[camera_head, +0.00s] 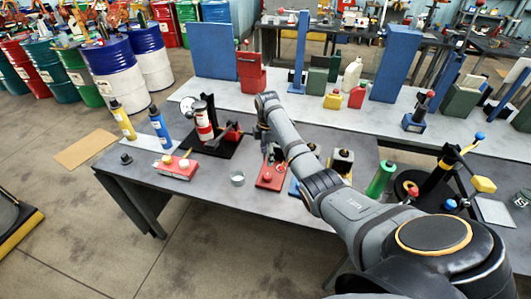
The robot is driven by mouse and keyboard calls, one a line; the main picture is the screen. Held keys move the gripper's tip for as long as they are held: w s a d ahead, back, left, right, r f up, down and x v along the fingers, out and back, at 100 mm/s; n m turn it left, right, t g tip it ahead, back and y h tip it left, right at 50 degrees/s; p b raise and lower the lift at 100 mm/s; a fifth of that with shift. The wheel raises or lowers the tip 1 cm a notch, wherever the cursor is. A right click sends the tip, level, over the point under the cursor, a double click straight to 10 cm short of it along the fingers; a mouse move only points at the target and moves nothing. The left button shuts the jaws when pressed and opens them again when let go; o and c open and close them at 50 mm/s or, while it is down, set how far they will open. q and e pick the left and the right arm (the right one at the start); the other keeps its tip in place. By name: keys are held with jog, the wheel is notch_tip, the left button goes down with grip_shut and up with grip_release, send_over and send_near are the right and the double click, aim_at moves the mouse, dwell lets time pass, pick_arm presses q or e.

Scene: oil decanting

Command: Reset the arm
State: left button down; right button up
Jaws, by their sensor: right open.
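My right arm reaches in from the lower right over the dark workbench (215,190). My right gripper (271,156) hangs down at the arm's far end, close to a red block (270,178) on the bench. Its fingers are small and partly lost against dark parts behind; they are open, and I see nothing held. Whether they touch the red block cannot be told. A red-and-white can (203,123) sits in a black stand left of the gripper. A small metal cup (237,178) stands upright in front. My left gripper is not in view.
Yellow (122,121) and blue (160,128) bottles stand at the bench's left, near a red box (175,168). A green bottle (381,180) and black stand (436,182) are at the right. Behind is a pale bench (300,110) with containers. The front-left bench edge is fairly clear.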

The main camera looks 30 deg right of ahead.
jog(key=shift+f, duration=0.1)
